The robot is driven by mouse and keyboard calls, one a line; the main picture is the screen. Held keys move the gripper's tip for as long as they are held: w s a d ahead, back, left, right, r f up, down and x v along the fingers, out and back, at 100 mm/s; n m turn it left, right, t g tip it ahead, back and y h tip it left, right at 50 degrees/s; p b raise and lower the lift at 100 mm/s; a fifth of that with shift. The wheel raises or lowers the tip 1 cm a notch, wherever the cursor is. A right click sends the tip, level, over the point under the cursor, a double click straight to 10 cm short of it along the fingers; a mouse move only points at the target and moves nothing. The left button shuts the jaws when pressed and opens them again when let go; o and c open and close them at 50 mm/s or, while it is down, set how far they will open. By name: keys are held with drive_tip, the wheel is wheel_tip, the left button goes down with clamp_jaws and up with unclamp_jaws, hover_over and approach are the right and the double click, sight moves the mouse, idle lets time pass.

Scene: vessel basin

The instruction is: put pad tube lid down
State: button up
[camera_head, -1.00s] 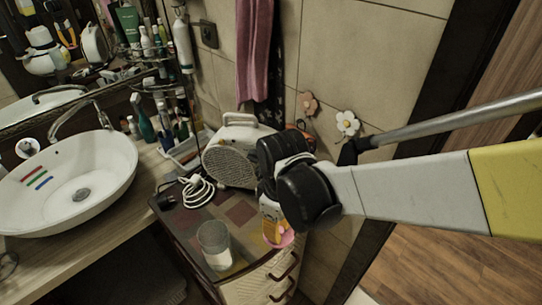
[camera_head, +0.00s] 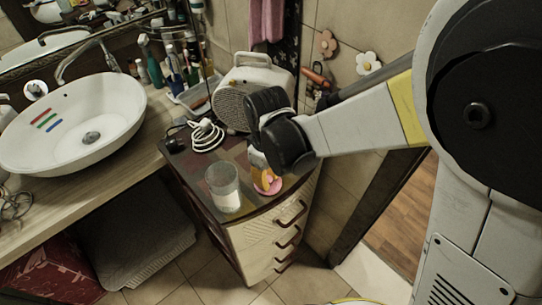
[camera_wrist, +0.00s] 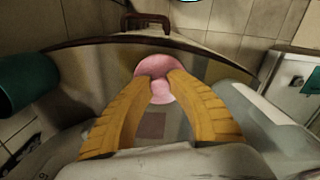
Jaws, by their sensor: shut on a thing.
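The pink round lid (camera_head: 268,184) is between the fingertips of my gripper (camera_head: 264,174), over the right front part of the cabinet top. In the wrist view, the yellow fingers of my gripper (camera_wrist: 158,78) are shut on the lid (camera_wrist: 155,66). I cannot tell whether the lid touches the cabinet top. The clear pad tube (camera_head: 223,188), with white contents at its bottom, stands upright and open to the left of my gripper. A clear container, likely this tube, shows at the right in the wrist view (camera_wrist: 270,125).
The small cabinet (camera_head: 262,235) has handled drawers and a curved front edge. A white heater (camera_head: 240,88) stands behind my gripper, and a coiled white cable (camera_head: 206,135) lies behind the tube. The basin (camera_head: 75,125) is to the left.

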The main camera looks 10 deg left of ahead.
sight(268, 178)
drive_tip(key=o, duration=0.8)
drive_tip(key=shift+f, duration=0.15)
wheel_tip(268, 178, up, 12)
drive_tip(key=p, duration=0.4)
drive_tip(key=s+d+r+m+t, duration=0.1)
drive_tip(key=d+m, duration=0.3)
drive_tip(key=d, duration=0.4)
drive_tip(key=s+d+r+m+t, duration=0.2)
drive_tip(key=d+r+m+t, duration=0.1)
drive_tip(key=d, duration=0.6)
drive_tip(key=s+d+r+m+t, duration=0.2)
drive_tip(key=d+r+m+t, duration=0.1)
drive_tip(key=d+m, duration=0.3)
drive_tip(key=shift+s+d+r, duration=0.1)
drive_tip(key=shift+d+r, duration=0.3)
drive_tip(key=shift+d, duration=0.2)
drive_tip(key=shift+s+d+r, duration=0.1)
drive_tip(key=shift+d+r, duration=0.25)
drive_tip(key=shift+d, duration=0.25)
drive_tip(key=shift+f, duration=0.1)
